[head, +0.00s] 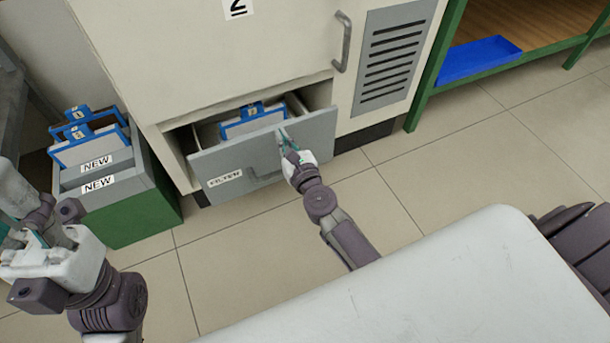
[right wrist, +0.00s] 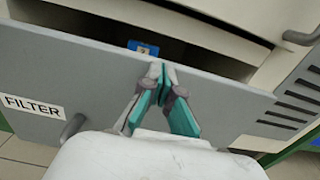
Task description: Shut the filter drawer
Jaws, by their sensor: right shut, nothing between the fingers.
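The grey filter drawer (head: 222,169) stands pulled out of the cream cabinet, with a FILTER label and a bar handle (head: 265,179) on its front. A blue-framed filter (head: 252,122) is inside it. My right gripper (head: 283,137) is shut and empty at the drawer front, right of the handle. In the right wrist view its fingertips (right wrist: 160,68) lie against or just before the upper part of the drawer front (right wrist: 85,75); I cannot tell if they touch. My left gripper (head: 35,240) is at the lower left, away from the drawer; its fingers are not clear.
A green and grey bin (head: 150,206) marked NEW, holding blue-framed filters (head: 90,145), stands left of the drawer. The cabinet (head: 190,55) has a vented panel at right. A green shelf with a blue tray (head: 478,60) is at upper right. Tiled floor before the drawer is clear.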

